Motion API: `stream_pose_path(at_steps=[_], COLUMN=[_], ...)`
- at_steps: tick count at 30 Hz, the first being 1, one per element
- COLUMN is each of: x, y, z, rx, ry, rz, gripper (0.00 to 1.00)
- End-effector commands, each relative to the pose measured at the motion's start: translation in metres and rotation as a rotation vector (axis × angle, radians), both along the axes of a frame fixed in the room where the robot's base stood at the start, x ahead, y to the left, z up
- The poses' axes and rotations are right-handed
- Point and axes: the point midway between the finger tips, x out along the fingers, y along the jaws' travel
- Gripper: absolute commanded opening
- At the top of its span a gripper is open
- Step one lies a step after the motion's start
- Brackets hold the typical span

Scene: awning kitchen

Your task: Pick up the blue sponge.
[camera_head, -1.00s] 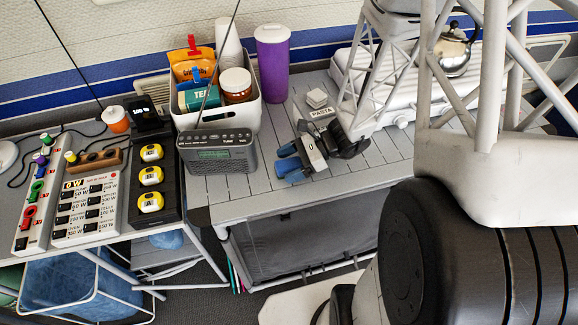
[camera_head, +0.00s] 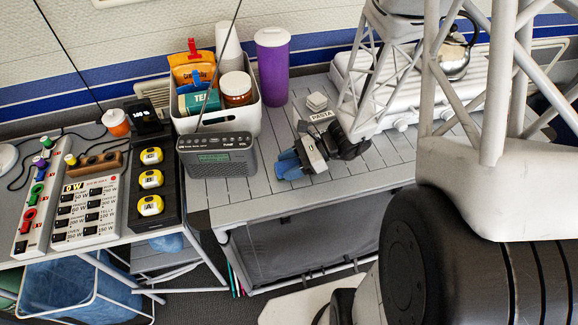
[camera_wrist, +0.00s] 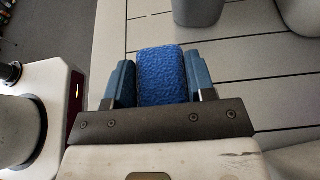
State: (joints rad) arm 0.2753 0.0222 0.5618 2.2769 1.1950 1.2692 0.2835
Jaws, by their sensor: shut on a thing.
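The blue sponge (camera_wrist: 162,75) sits between the two blue-grey fingers of my gripper (camera_wrist: 162,82) in the wrist view, with a finger against each side. In the head view my gripper (camera_head: 287,164) is over the front part of the grey slatted table (camera_head: 230,203), right of the radio. The sponge is mostly hidden by the fingers there. I cannot tell whether it is clear of the tabletop.
A grey radio (camera_head: 217,156) stands close left of my gripper. A white grill-like appliance (camera_head: 440,85) is at the back right.

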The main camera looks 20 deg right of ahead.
Motion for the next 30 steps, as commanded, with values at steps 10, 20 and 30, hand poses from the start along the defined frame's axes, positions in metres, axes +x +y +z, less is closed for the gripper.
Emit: stream_pose_path(at_steps=[10, 20, 30], x=[-0.012, -0.076, -0.135], y=[-0.002, -0.007, -0.012], z=[0.028, 0.034, 0.039], rx=[0.000, 0.000, -0.001], ry=[-0.001, -0.002, -0.002], rz=[-0.003, -0.002, -0.002], gripper=[0.28, 0.28, 0.28])
